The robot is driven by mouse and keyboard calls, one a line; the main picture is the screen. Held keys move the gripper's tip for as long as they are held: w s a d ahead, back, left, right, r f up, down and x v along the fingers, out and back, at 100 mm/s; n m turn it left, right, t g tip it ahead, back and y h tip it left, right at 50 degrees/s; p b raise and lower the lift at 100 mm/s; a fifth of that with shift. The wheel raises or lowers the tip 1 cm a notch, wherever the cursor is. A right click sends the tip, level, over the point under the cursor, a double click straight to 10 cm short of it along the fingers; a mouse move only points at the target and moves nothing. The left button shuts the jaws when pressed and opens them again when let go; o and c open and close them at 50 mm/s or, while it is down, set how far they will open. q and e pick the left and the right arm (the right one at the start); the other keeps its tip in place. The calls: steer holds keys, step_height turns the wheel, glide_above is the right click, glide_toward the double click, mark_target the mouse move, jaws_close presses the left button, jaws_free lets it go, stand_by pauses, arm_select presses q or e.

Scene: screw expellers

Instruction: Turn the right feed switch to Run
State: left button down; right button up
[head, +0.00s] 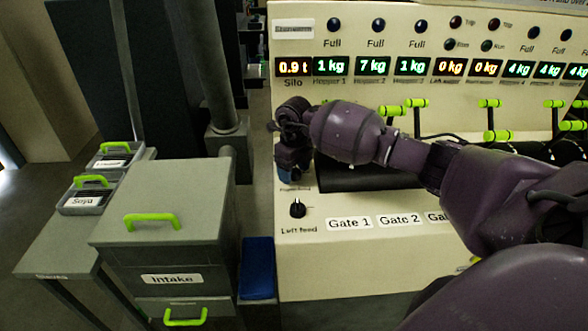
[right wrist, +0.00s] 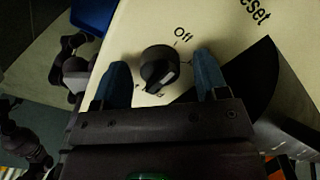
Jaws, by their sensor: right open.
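A round black switch knob (right wrist: 158,66) shows on the cream panel in the right wrist view, with "Off" printed above it. In the head view my right gripper (head: 288,174) is low over the console's left end. A black knob (head: 298,208) labelled "Left feed" is just below it. No label naming the right feed switch is readable. My left gripper is not seen.
The cream console (head: 360,270) carries lit weight displays and green-handled levers (head: 490,118). A grey Intake cabinet (head: 165,235) with green handles and a blue box (head: 257,268) stand left of it. My right arm covers much of the console's middle.

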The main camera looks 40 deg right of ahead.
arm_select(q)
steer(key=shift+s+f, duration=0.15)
arm_select(e)
steer(key=c, duration=0.9)
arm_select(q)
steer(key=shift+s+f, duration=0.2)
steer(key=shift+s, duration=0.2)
